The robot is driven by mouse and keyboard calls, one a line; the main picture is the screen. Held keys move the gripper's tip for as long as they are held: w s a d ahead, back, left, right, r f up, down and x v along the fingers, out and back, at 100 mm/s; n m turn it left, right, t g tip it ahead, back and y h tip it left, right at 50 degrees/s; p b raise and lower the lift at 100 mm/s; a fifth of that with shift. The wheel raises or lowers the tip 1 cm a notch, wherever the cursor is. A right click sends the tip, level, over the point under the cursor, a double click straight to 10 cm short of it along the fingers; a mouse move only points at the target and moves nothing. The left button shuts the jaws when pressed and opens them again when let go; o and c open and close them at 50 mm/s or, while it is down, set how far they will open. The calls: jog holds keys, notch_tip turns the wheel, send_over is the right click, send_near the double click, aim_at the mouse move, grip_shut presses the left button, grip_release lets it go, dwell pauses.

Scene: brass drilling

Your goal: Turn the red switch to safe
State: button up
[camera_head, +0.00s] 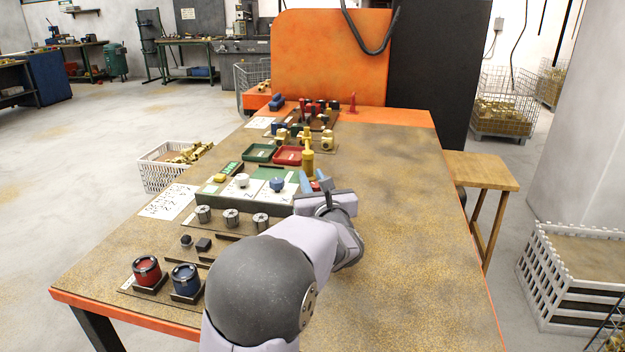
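A small red part (315,186), which looks like the red switch, shows between my gripper's fingertips at the right end of a low switch panel (262,200). Its setting and most of its body are hidden by my gripper. My gripper (315,183) points away from the camera, with its fingers apart, one on each side of the red part. I cannot tell whether they touch it.
A yellow upright tool (308,158) stands just behind my gripper. Red (288,156) and green (261,153) trays lie behind the panel. Metal cylinders (232,217) and red (147,271) and blue (186,280) round containers are nearer. The table's right half (400,200) is clear.

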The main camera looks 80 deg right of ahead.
jog(key=shift+n+t+y+p, duration=0.3)
jog(key=shift+t, duration=0.1)
jog(key=n+t+y+p, duration=0.1)
jog(key=t, duration=0.1)
jog(key=n+t+y+p, duration=0.2)
jog(key=w+a+n+t+y+p, duration=0.1)
jog(key=n+t+y+p, duration=0.1)
jog(key=shift+r, duration=0.2)
jog(key=n+t+y+p, duration=0.1)
jog(key=y, duration=0.1)
jog(key=n+t+y+p, duration=0.1)
jog(key=y+p, duration=0.1)
jog(key=a+n+t+y+p, duration=0.1)
jog(key=n, duration=0.1)
jog(key=shift+w+f+y, duration=0.1)
jog(key=shift+w+y, duration=0.2)
jog(key=shift+y, duration=0.1)
jog(key=shift+a+n+y+p, duration=0.15)
jog(key=shift+n+y+p, duration=0.65)
jog(key=shift+y+p, duration=0.3)
jog(key=shift+w+a+n+t+y+p, duration=0.1)
jog(key=shift+a+n+t+y+p, duration=0.15)
jog(key=shift+n+y+p, duration=0.65)
jog(key=o, duration=1)
